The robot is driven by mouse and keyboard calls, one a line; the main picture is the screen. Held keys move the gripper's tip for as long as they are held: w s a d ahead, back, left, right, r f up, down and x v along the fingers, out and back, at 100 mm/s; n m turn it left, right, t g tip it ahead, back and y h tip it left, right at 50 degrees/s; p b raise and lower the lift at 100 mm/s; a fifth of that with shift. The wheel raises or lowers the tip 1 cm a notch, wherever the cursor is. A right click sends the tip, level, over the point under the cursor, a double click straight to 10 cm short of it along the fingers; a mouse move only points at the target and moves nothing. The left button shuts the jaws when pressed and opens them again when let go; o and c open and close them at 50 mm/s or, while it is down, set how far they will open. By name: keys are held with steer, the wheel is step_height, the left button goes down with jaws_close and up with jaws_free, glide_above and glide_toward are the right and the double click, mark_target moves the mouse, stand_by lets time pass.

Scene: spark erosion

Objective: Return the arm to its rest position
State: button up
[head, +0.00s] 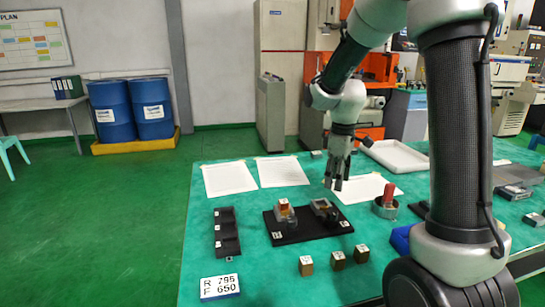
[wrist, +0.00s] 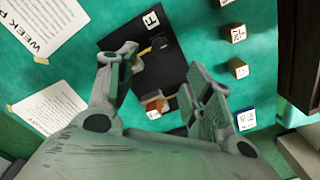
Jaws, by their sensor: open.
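My gripper (head: 336,186) hangs from my bent arm, pointing down above the green-topped table (head: 260,275). Its jaws are open, and nothing shows between them. In the wrist view the two fingers (wrist: 165,68) stand apart over the black board (wrist: 172,42). In the head view that board (head: 290,236) lies below the gripper and carries two small fixtures, the left one (head: 285,212) and the right one (head: 324,211). My own arm hides part of the table's right side.
Small brown blocks (head: 306,265) stand in front of the board. A black compartment tray (head: 227,236) and a number card (head: 220,287) are at left. A red-handled item (head: 387,200) and a white tray (head: 397,157) are at right. Paper sheets (head: 229,179) lie toward the back.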

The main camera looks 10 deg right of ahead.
steer(key=s+r+m+t, duration=0.1)
steer(key=s+r+m, duration=0.2)
steer(key=s, duration=0.4)
steer(key=s+r+m+t, duration=0.2)
steer(key=s+r, duration=0.3)
steer(key=s, duration=0.3)
steer(key=s+d+r+m+t, duration=0.1)
steer(key=s+r+m, duration=0.3)
steer(key=s, duration=0.4)
steer(key=shift+r, duration=0.25)
